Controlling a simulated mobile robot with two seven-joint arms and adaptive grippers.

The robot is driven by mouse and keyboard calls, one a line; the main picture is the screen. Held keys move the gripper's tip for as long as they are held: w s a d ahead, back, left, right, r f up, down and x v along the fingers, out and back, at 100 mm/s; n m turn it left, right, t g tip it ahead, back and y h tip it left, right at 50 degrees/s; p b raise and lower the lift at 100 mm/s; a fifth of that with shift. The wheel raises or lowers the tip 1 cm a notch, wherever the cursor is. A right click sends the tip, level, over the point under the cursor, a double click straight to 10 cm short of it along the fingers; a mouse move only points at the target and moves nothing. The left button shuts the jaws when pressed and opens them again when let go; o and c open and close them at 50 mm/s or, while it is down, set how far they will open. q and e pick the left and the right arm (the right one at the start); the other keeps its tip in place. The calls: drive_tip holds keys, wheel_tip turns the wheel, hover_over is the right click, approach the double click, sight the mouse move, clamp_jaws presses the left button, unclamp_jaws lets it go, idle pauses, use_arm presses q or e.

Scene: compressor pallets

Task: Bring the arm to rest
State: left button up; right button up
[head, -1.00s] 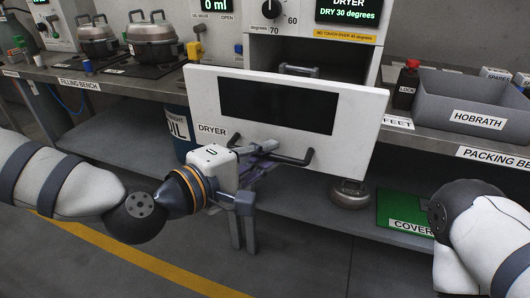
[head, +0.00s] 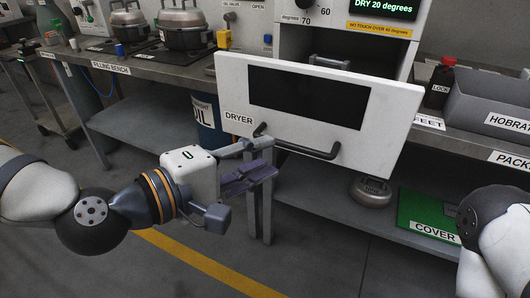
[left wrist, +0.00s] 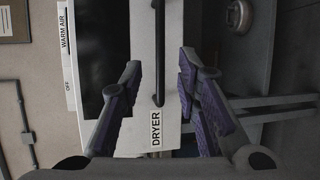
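My left gripper (head: 256,162) is open and empty, just left of and below the dark bar handle (head: 300,147) of the dryer door (head: 228,88). In the left wrist view its two purple-padded fingers (left wrist: 160,100) stand apart, with the handle (left wrist: 159,50) beyond and between them. The gripper looks clear of the handle. The white door with its black window stands open in front of the dryer. My right arm shows at the right edge of the head view; its gripper is out of frame.
A metal part (head: 328,62) shows behind the door's top edge. The filling bench (head: 120,72) with pots is at left. An oil drum (head: 207,125) stands under the bench. A green cover mat (head: 420,213) and round metal part (head: 371,190) are on the lower shelf. A grey bin (head: 490,105) is at right.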

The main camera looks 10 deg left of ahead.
use_arm(q)
drive_tip(key=s+a+f+m+g+y+p, duration=0.15)
drive_tip(key=s+f+g, duration=0.25)
drive_tip(key=s+f, duration=0.55)
drive_tip(key=s+f+m+g+y+p, duration=0.1)
drive_tip(key=s+f+m+g+y, duration=0.25)
drive_tip(key=s+f, duration=0.6)
drive_tip(key=s+a+f+m+g+y, duration=0.2)
drive_tip(key=s+a+f+g, duration=0.1)
drive_tip(key=s+a+f, duration=0.2)
drive_tip(key=s+a+f+m+g+y+p, duration=0.1)
drive_tip(key=s+a+f+m+g+y, duration=0.2)
drive_tip(key=s+a, duration=0.6)
drive_tip(key=s+f+g, duration=0.1)
drive_tip(key=s+f, duration=0.1)
drive_tip(key=s, duration=0.1)
drive_tip(key=shift+a+f, duration=0.3)
drive_tip(key=shift+a, duration=0.05)
use_arm(e)
drive_tip(key=w+r+t, duration=0.1)
drive_tip(key=w+r, duration=0.3)
drive_tip(key=shift+r+t, duration=0.15)
drive_tip(key=shift+t, duration=0.15)
drive_tip(key=shift+w, duration=0.1)
